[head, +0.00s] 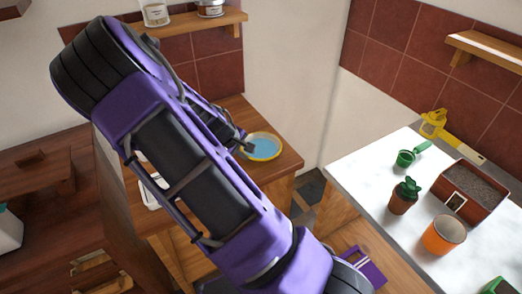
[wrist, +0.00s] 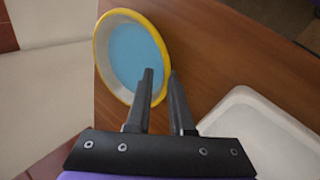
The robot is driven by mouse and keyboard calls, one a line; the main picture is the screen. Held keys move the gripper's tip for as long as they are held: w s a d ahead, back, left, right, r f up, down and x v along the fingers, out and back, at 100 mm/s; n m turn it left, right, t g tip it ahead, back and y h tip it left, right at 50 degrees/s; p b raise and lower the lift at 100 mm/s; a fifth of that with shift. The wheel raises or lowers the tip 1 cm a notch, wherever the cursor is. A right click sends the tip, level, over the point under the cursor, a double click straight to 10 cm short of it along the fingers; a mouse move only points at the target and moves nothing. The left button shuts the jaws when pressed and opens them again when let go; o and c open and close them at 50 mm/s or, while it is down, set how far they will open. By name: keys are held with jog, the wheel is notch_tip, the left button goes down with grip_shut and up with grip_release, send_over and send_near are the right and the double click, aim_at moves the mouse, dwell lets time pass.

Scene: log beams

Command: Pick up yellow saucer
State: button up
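The yellow saucer (head: 276,155) with a light blue inside lies on the brown wooden counter in the head view. In the wrist view the saucer (wrist: 103,57) is at upper left. My gripper (wrist: 161,74) is over its right rim, with a gap between the two dark fingers. The left finger overlaps the blue inside and the right finger is just outside the rim. Yellow rim shows between them; I cannot tell whether either finger touches it. In the head view my gripper (head: 246,146) reaches the saucer's left side, partly hidden by my purple arm.
A white tray-like object (wrist: 255,130) lies right of my gripper in the wrist view. The wooden counter (head: 285,165) has free room in front of the saucer. A white-topped table (head: 375,180) at right holds an orange pot (head: 443,236), a plant (head: 403,197) and a planter (head: 470,200).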

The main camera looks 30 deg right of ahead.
grip_shut()
dwell(1.4)
